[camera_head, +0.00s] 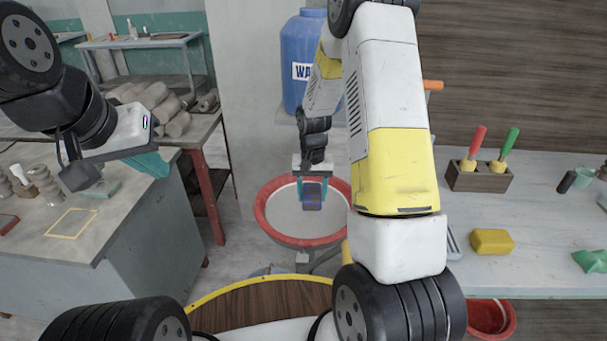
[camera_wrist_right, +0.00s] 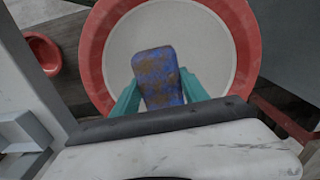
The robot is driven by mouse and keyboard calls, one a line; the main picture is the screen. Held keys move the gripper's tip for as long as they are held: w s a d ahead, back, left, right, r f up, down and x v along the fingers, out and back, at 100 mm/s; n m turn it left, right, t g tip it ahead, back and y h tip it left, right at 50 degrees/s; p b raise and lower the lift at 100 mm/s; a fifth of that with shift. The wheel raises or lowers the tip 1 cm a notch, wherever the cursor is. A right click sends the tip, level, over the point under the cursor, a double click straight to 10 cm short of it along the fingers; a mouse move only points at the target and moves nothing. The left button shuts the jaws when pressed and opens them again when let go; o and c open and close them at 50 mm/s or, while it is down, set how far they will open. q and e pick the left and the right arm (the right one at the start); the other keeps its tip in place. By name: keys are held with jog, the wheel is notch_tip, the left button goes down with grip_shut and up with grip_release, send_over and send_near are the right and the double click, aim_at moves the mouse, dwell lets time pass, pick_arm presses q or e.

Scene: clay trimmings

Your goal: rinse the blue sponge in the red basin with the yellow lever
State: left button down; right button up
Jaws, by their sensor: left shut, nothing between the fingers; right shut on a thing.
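The blue sponge (camera_wrist_right: 158,78), stained with brown patches, is between the teal fingers of my right gripper (camera_wrist_right: 160,95). In the head view, the right gripper (camera_head: 311,188) holds the sponge (camera_head: 312,200) over the red basin (camera_head: 268,222). The basin has a red rim (camera_wrist_right: 92,55) and a pale inside; I cannot tell whether it holds water or whether the sponge touches it. My left gripper (camera_head: 148,164) is shut and empty over the left table. I cannot make out the yellow lever for certain; my right arm covers part of the area beside the basin.
A blue water tank (camera_head: 300,45) stands behind the basin. An orange handle (camera_head: 433,85) shows past my right arm. The right bench holds a yellow block (camera_head: 491,241), a wooden tool holder (camera_head: 480,180) and a green item (camera_head: 591,260). A red bucket (camera_head: 490,318) is below.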

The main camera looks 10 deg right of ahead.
jog(key=shift+f, duration=3.5)
jog(key=shift+d, duration=0.1)
jog(key=shift+w+d, duration=0.1)
jog(key=shift+d, duration=0.2)
jog(key=shift+a, duration=0.15)
jog(key=shift+a, duration=0.3)
jog(key=shift+d, duration=0.2)
jog(key=shift+d, duration=0.25)
